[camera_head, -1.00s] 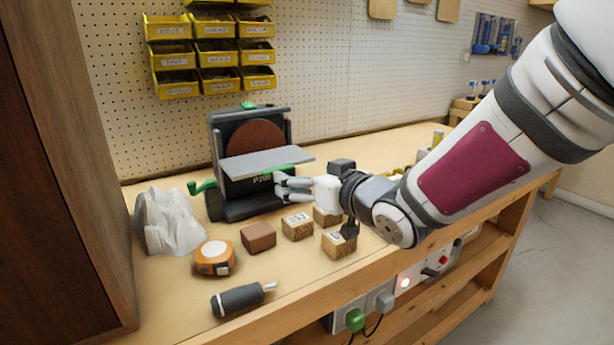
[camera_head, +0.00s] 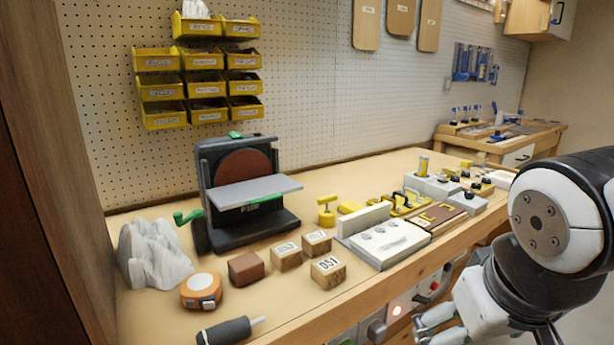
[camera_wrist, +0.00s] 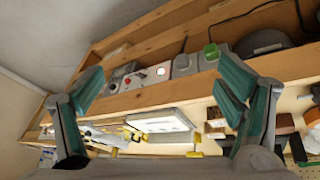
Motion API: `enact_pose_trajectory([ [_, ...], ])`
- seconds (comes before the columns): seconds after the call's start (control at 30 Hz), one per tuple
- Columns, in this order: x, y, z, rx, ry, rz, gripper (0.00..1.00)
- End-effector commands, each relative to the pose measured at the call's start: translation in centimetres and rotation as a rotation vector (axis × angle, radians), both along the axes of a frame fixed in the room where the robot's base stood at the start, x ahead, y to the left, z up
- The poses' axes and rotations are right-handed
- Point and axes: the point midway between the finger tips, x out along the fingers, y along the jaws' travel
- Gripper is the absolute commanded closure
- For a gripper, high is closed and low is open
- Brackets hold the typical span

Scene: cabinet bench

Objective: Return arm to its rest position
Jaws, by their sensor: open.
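My arm is folded at the lower right in the head view, off the front edge of the bench. My gripper (camera_head: 440,328) shows only in part there, low in front of the bench. In the wrist view my gripper (camera_wrist: 160,98) has its two fingers spread wide with nothing between them. The wrist view looks at the bench front, tilted, with the power strip and its red light (camera_wrist: 160,71) beyond the fingers.
The bench (camera_head: 150,318) holds a disc sander (camera_head: 245,190), wooden blocks (camera_head: 328,272), a brown block (camera_head: 245,268), a tape measure (camera_head: 201,291), a screwdriver (camera_head: 228,330), a grey rock-like lump (camera_head: 152,255) and a white-topped board (camera_head: 385,243). Yellow bins (camera_head: 205,85) hang behind.

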Motion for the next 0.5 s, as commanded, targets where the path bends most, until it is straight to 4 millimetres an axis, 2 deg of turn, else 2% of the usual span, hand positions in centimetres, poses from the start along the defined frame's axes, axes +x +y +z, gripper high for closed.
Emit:
enact_pose_trajectory([
  [0.03, -2.1, -0.2, 0.0, 0.014, 0.043, -0.017, 0.13],
  [0.1, -4.7, -0.3, -0.3, 0.033, 0.109, -0.036, 0.13],
  [0.4, -13.8, 0.4, -0.6, 0.125, 0.329, -0.066, 0.13],
  [0.43, -14.4, 0.4, -0.4, 0.132, 0.346, -0.066, 0.13],
  [0.5, -14.0, 0.4, 1.0, 0.128, 0.329, -0.064, 0.13],
])
